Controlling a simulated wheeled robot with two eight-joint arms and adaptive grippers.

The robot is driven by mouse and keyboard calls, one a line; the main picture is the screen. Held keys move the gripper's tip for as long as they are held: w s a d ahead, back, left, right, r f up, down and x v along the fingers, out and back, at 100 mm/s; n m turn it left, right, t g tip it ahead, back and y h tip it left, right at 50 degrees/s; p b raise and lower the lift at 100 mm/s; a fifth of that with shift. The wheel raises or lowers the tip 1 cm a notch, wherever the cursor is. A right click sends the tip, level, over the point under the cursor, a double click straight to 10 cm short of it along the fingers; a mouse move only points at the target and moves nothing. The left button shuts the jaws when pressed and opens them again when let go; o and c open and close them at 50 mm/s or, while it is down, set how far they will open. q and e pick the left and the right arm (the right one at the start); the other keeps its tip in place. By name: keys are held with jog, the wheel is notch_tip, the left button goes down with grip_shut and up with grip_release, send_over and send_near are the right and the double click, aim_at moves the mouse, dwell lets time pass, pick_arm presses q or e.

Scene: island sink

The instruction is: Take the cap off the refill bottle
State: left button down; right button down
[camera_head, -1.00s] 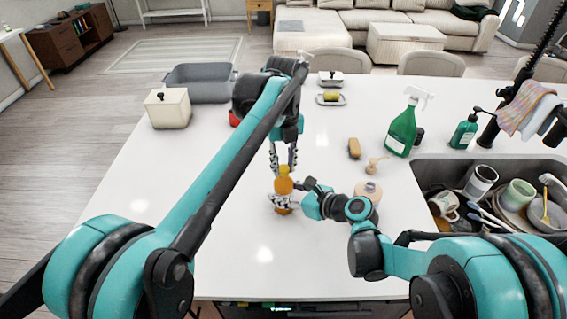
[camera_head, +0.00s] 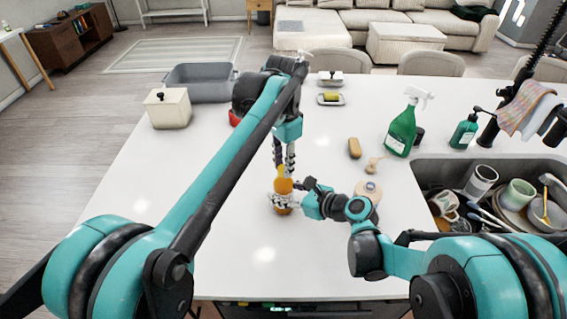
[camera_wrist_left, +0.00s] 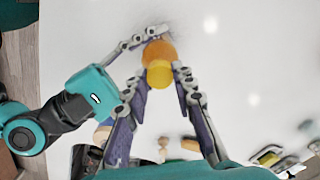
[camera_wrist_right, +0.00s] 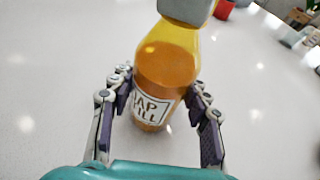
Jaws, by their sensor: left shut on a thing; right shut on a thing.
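The refill bottle (camera_head: 283,186) is orange and stands on the white counter. Its label, partly reading "AP" and "ILL", shows in the right wrist view (camera_wrist_right: 152,107). My right gripper (camera_head: 283,203) is shut around the lower body of the bottle from the side. My left gripper (camera_head: 284,171) points down from above and is shut on the cap at the bottle's top. The yellow cap (camera_wrist_left: 159,74) shows between its fingers in the left wrist view, in line with the bottle. A gap between cap and bottle cannot be made out.
A green spray bottle (camera_head: 401,131) stands farther right. The sink (camera_head: 425,172) holds dishes.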

pick_arm(q)
jog(key=n, duration=0.9)
jog(key=shift+n, duration=0.3)
jog(key=n, duration=1.1)
jog(key=shift+r+n, duration=0.1)
jog(key=shift+n, duration=0.3)
jog(key=n, duration=1.1)
jog(key=shift+n, duration=0.3)
jog(key=shift+r, duration=0.25)
jog(key=shift+r, duration=0.85)
